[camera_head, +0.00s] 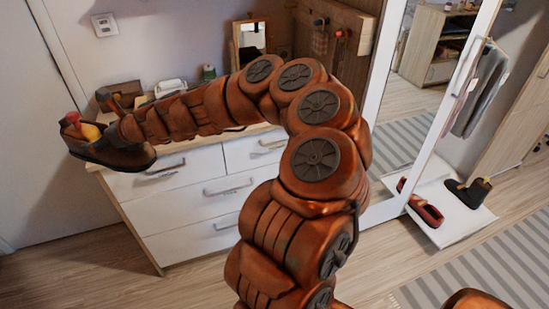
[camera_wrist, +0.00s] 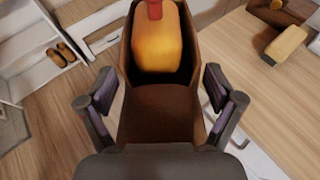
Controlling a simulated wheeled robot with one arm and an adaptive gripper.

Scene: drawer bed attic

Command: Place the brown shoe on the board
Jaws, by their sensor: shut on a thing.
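The brown shoe (camera_head: 105,150) is in the air at the left in the head view, in front of the wall and beside the left end of the dresser. A yellow-orange insert (camera_head: 85,130) with a red top sits in it. My gripper (camera_wrist: 160,100) is shut on the shoe, with one finger on each side in the wrist view, where the shoe (camera_wrist: 160,115) points away with its insert showing. In the head view my gripper is small and dark against the shoe. A low white board (camera_head: 452,222) lies on the floor at the right.
A red-brown shoe (camera_head: 424,208) and a dark shoe (camera_head: 468,192) stand on the board. The white-fronted dresser (camera_head: 185,210) carries several small items, and a tall mirror (camera_head: 415,90) stands to its right. Open wooden floor lies in front of the dresser.

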